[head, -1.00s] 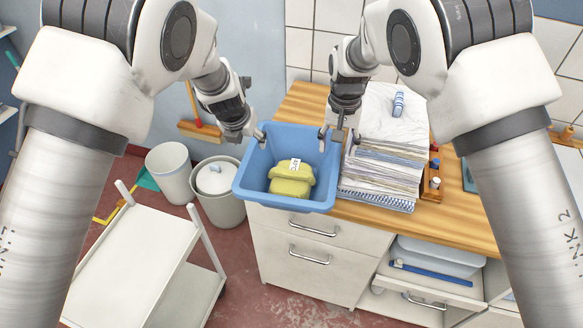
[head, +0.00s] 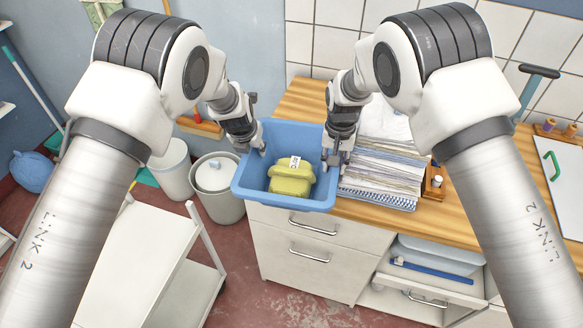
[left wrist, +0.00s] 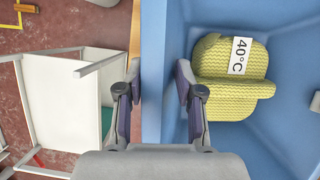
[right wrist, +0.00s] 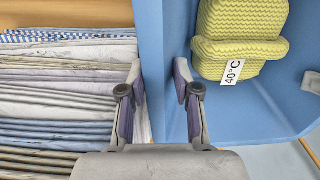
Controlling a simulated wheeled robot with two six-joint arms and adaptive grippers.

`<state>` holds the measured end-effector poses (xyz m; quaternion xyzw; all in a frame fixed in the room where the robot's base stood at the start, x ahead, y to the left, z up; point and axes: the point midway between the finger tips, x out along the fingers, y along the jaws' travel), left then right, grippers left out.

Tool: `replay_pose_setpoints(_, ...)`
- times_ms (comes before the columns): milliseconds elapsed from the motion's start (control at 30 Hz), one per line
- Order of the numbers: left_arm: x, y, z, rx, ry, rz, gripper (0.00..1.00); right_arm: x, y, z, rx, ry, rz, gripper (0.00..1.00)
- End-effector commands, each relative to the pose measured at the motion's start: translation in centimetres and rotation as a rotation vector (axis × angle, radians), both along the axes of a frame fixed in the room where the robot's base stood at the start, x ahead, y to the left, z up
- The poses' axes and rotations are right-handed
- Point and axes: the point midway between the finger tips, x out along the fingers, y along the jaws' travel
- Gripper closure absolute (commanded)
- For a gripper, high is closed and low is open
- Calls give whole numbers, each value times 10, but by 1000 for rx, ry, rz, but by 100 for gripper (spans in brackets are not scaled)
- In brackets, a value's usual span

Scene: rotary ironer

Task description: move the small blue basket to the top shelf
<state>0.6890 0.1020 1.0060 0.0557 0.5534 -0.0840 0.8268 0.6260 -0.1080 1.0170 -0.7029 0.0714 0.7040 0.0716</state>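The small blue basket (head: 283,201) stands at the left end of the wooden counter. A folded yellow knitted item (head: 291,177) with a "40°C" tag lies inside it. My left gripper (head: 257,146) is at the basket's left wall, and my right gripper (head: 334,157) is at its right wall. In the left wrist view the open fingers (left wrist: 157,88) stand either side of the blue wall. In the right wrist view the open fingers (right wrist: 158,92) also straddle the wall, beside the linen stack. I see no clear top shelf.
A stack of folded linen (head: 383,172) stands close to the basket's right side. A white trolley (head: 135,250) and two bins, a white one (head: 172,172) and a lidded grey one (head: 218,200), stand on the floor at left. The open lower compartment holds a pale blue tub (head: 440,257).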

Motion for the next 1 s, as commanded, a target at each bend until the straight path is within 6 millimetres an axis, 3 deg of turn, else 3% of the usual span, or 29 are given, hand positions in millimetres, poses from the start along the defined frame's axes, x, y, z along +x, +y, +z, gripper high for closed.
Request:
replay_pose_setpoints(33,0,0,0,0,0,-1,93,0,0,0,0,0,0,97)
replay_pose_setpoints(67,0,0,0,0,0,-1,100,0,0,0,0,0,0,100)
replay_pose_setpoints(400,0,0,3,1,-1,-1,100,0,0,3,-1,-1,1,100)
replay_pose_setpoints(800,0,1,51,2,0,-2,100,0,-1,52,-1,0,1,100)
replay_pose_setpoints(1000,0,1,50,2,0,-2,100,0,-1,51,-1,0,1,100)
